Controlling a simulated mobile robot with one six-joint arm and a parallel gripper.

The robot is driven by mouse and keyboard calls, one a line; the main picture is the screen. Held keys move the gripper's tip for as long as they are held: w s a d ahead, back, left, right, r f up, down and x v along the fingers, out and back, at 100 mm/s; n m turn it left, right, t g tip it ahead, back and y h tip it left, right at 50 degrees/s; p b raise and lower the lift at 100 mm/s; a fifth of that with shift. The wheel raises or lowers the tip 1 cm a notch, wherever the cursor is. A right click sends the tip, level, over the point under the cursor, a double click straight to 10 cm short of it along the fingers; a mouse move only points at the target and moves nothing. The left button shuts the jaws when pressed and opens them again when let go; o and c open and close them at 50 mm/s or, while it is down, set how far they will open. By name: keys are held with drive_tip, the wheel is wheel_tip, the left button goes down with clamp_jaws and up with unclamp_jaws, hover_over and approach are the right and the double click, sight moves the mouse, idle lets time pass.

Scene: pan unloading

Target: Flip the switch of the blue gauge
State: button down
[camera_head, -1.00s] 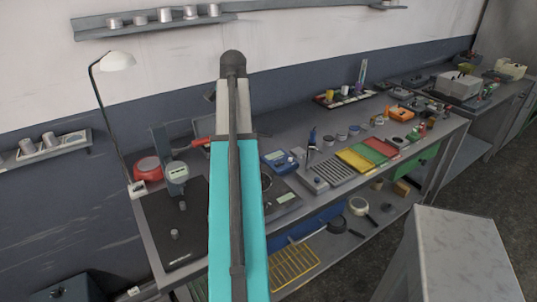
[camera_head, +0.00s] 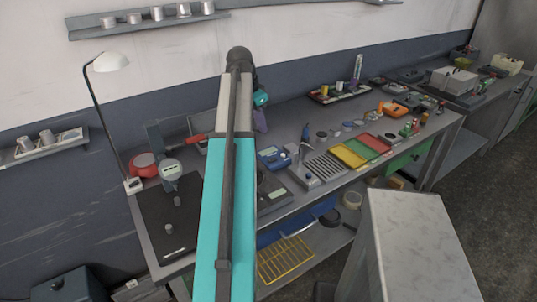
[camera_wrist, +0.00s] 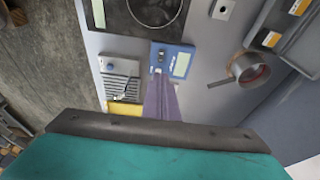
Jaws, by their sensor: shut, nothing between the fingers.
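The blue gauge (camera_head: 273,158) is a small blue box with a pale display, lying on the workbench just right of my arm in the head view. In the wrist view the blue gauge (camera_wrist: 181,49) shows its display, with small dark and white details beside it; I cannot tell the switch's position. My gripper (camera_wrist: 159,77) has purple fingers, shut and empty. Their tips overlap the gauge's lower left edge in the wrist view; whether they touch it is unclear. In the head view the purple fingers (camera_head: 260,120) show partly behind my arm, above the bench.
A slotted grey block (camera_head: 325,167) and yellow tray (camera_head: 348,155) stand right of the gauge. In the wrist view a round reddish-grey object (camera_wrist: 249,68) lies right of it. A dark plate with a ring (camera_wrist: 150,14) is close above. A grey cabinet (camera_head: 415,235) stands in front.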

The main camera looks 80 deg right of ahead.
drive_tip(key=shift+s+f, duration=0.1)
drive_tip(key=shift+s, duration=0.05)
drive_tip(key=p, duration=0.3)
hover_over(272, 160)
drive_tip(key=w, duration=0.1)
drive_tip(key=shift+w+a+f, duration=0.1)
drive_tip(key=shift+a+f, duration=0.05)
drive_tip(key=shift+f, duration=1.35)
drive_tip(key=shift+s+a+f, duration=0.1)
drive_tip(key=shift+a+f, duration=0.05)
drive_tip(key=shift+f, duration=1.4)
drive_tip(key=shift+w+a+f, duration=0.1)
drive_tip(key=shift+a+f, duration=0.05)
drive_tip(key=shift+f, duration=1.35)
drive_tip(key=shift+f+p, duration=0.65)
drive_tip(key=shift+f, duration=1.5)
drive_tip(key=shift+f, duration=0.1)
